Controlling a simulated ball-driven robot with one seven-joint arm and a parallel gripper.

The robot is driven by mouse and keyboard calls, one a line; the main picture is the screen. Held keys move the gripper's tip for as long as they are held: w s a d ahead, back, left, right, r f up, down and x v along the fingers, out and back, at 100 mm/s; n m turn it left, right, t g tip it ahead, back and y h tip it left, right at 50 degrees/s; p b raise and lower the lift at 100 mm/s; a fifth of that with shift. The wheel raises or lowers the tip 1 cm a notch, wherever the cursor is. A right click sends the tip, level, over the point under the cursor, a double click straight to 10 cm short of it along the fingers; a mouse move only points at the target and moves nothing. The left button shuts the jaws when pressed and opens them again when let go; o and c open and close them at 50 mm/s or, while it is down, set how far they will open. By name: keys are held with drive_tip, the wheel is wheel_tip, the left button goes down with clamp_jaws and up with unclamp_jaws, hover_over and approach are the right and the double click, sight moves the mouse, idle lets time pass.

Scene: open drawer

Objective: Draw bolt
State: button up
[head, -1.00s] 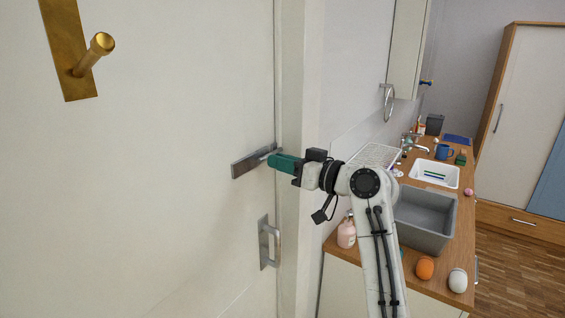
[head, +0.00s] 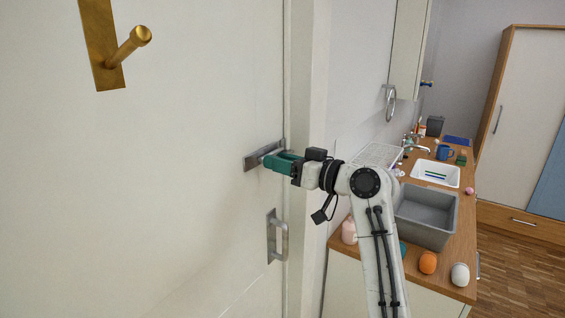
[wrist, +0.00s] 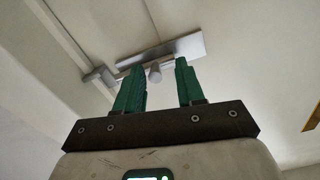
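The bolt's metal plate (head: 252,159) is fixed to the white door, close to the door's right edge. In the wrist view the plate (wrist: 188,48) lies just beyond my fingertips, and a short round knob (wrist: 154,73) sticks out from it. A thin bar and a small metal piece (wrist: 98,75) show at the plate's left end, near the door seam. My gripper (head: 268,160) points at the bolt. In the wrist view its green fingers (wrist: 156,68) are open, with the knob in the gap between them and a space on both sides. I cannot tell how deep the knob sits.
A metal pull handle (head: 277,237) sits on the door below the bolt.

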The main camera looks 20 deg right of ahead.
drive_tip(key=shift+d, duration=0.1)
drive_tip(key=b+v, duration=0.3)
drive_tip(key=v, duration=0.7)
drive_tip(key=shift+s+d, duration=0.2)
drive_tip(key=shift+s, duration=0.15)
drive_tip(key=s+a+f+m+g+h, duration=0.1)
drive_tip(key=s+f+m+g+h, duration=0.35)
drive_tip(key=f, duration=1.05)
drive_tip(key=s+a+f+n+g+h, duration=0.1)
drive_tip(key=s+f, duration=0.6)
drive_tip(key=f, duration=0.7)
drive_tip(key=s+d+f+g+h, duration=0.1)
drive_tip(key=s+f+g, duration=0.1)
drive_tip(key=s+f, duration=0.3)
drive_tip(key=s+d+f+m+g+h, duration=0.1)
drive_tip(key=s+f, duration=0.4)
drive_tip(key=s, duration=0.8)
drive_tip(key=s+d+f+m+g+h, duration=0.1)
drive_tip(key=s+f+g+h, duration=0.2)
drive_tip(key=s, duration=0.7)
wheel_tip(320, 180, down, 3)
drive_tip(key=shift+r+g, duration=0.15)
drive_tip(key=shift+g, duration=0.9)
